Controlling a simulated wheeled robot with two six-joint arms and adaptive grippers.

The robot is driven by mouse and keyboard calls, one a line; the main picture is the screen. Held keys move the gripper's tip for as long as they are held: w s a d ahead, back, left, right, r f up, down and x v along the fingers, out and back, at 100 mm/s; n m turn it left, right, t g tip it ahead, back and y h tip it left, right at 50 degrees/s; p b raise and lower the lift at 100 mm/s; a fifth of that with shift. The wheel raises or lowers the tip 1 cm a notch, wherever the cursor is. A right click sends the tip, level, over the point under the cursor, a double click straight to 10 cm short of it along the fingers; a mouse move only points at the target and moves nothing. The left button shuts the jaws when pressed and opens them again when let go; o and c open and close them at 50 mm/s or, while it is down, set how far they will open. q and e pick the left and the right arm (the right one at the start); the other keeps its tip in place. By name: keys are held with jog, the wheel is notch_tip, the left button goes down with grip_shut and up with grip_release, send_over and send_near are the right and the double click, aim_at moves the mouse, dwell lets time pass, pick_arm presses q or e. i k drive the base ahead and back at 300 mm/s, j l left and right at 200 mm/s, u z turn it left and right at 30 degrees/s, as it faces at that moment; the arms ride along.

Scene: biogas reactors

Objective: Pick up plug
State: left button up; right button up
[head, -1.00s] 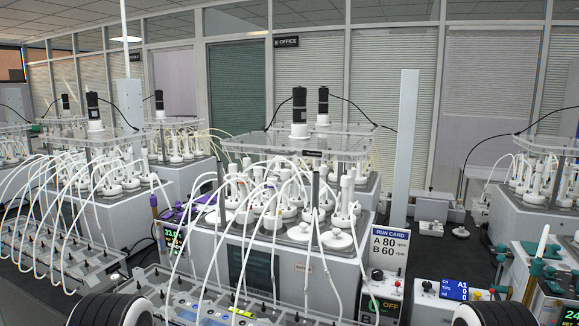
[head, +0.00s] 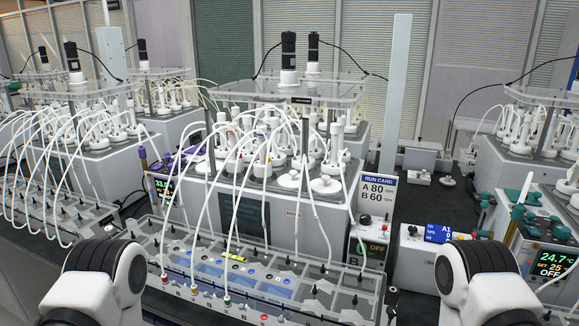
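No single item can be clearly told as the plug. White round stoppers stand on the near reactor (head: 283,232), among them two low white discs, one on the left (head: 289,180) and one on the right (head: 326,188). White tubes run from the reactor down to a grey tray of bottles (head: 210,262), which has small black and coloured fittings on top. My left and right arm links show at the bottom corners. Neither gripper shows.
A run card (head: 376,190) reads A 80, B 60 above a small control box (head: 370,236) marked OFF. A blue-display box (head: 425,250) stands right of it. A teal-fitted unit (head: 545,250) reads 24.7 °C. Dark bench shows between them.

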aim_at(292, 180)
jog(key=i+j+z, duration=0.15)
jog(key=z, duration=0.25)
jog(key=i+j+z, duration=0.1)
jog(key=j+z, duration=0.25)
jog(key=i+j+z, duration=0.1)
jog(key=j+z, duration=0.3)
